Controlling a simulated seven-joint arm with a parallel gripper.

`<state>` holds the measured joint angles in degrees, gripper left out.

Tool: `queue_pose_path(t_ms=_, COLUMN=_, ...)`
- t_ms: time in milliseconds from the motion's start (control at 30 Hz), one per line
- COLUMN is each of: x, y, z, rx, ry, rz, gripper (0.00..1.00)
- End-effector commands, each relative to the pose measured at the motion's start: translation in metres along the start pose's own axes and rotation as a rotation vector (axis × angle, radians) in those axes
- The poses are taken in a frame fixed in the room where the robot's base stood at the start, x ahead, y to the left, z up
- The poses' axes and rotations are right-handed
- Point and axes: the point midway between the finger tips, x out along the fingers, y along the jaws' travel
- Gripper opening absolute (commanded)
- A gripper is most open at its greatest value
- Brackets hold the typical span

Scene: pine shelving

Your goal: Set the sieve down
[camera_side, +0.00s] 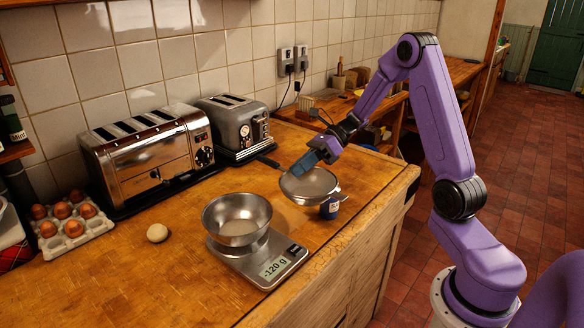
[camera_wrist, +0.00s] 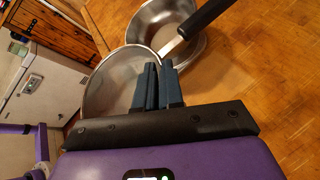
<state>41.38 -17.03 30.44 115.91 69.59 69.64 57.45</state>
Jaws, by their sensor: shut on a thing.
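The sieve is a round metal bowl with a dark handle; in the side view its pale bowl (camera_side: 312,184) is right of the scale, near the counter's right edge. In the wrist view the sieve (camera_wrist: 104,82) lies left of the fingers, its black handle pointing to the upper right. My gripper (camera_side: 308,163) has blue fingers and is shut on the sieve near its rim and handle root; the fingers also show in the wrist view (camera_wrist: 158,88). A shadow lies on the counter beside the sieve; I cannot tell how high it is.
A kitchen scale (camera_side: 285,268) reading -120 g carries a steel bowl (camera_side: 237,226). A pale dough ball (camera_side: 157,232), an egg tray (camera_side: 48,246) and two toasters (camera_side: 145,165) (camera_side: 228,125) occupy the left and back.

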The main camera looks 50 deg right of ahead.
Motion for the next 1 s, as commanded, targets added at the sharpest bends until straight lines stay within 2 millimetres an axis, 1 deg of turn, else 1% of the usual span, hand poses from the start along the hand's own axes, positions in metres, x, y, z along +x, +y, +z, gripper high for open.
queue_pose_path(t_ms=100, x=-0.002, y=0.005, z=0.001, rx=0.003, ry=-0.003, rz=-0.007, gripper=0.0)
queue_pose_path(t_ms=233, x=0.001, y=0.0, z=0.008, rx=0.026, ry=-0.019, rz=-0.045, gripper=0.0)
queue_pose_path(t_ms=367, x=0.006, y=-0.015, z=0.021, rx=0.069, ry=-0.052, rz=-0.127, gripper=0.0)
queue_pose_path(t_ms=600, x=0.01, y=-0.044, z=0.045, rx=0.18, ry=-0.131, rz=-0.323, gripper=0.0)
queue_pose_path(t_ms=800, x=0.007, y=-0.063, z=0.056, rx=0.276, ry=-0.198, rz=-0.495, gripper=0.0)
queue_pose_path(t_ms=1000, x=-0.001, y=-0.074, z=0.058, rx=0.37, ry=-0.265, rz=-0.664, gripper=0.0)
